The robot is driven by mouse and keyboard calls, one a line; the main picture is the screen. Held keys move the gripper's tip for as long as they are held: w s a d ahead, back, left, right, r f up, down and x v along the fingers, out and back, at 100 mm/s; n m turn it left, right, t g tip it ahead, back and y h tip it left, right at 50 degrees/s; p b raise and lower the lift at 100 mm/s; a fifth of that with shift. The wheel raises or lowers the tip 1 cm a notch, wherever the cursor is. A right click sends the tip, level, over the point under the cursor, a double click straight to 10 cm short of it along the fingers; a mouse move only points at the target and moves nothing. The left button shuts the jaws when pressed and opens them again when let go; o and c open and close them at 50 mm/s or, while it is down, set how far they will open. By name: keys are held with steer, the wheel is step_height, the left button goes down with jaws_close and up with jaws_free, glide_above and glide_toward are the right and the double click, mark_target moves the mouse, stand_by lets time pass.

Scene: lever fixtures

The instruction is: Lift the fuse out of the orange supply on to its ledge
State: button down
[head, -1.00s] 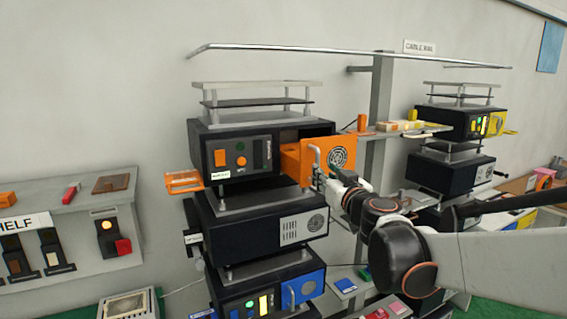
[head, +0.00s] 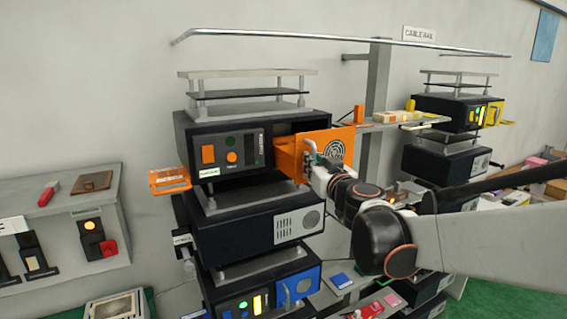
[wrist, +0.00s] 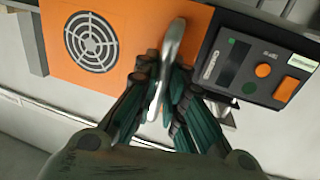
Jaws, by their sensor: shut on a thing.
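The orange supply (head: 222,150) is the top black unit of the near stack, with an orange switch and a round orange button. Its orange panel with a round fan grille (head: 335,150) stands out from the right half, and a dark opening (head: 290,129) shows behind it. My gripper (head: 315,165) is shut on the panel's metal handle; the wrist view shows the fingers (wrist: 160,85) around the grey handle (wrist: 172,45). An orange ledge-like bracket (head: 170,180) juts from the supply's left side. I cannot make out a fuse; the inside of the opening is dark.
A blue-fronted unit (head: 255,295) is lower in the stack. A side shelf (head: 385,124) holds an orange piece (head: 359,114) and pale blocks. A second stack (head: 455,115) stands at right. A rail (head: 340,36) runs overhead. A grey wall shelf (head: 85,205) is at left.

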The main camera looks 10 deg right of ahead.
steer(key=shift+s, duration=0.1)
steer(key=s, duration=0.1)
steer(key=s+d, duration=0.1)
steer(key=s, duration=0.1)
steer(key=c, duration=1.7)
jaws_free()
steer(key=shift+o, duration=0.2)
step_height(320, 180, up, 10)
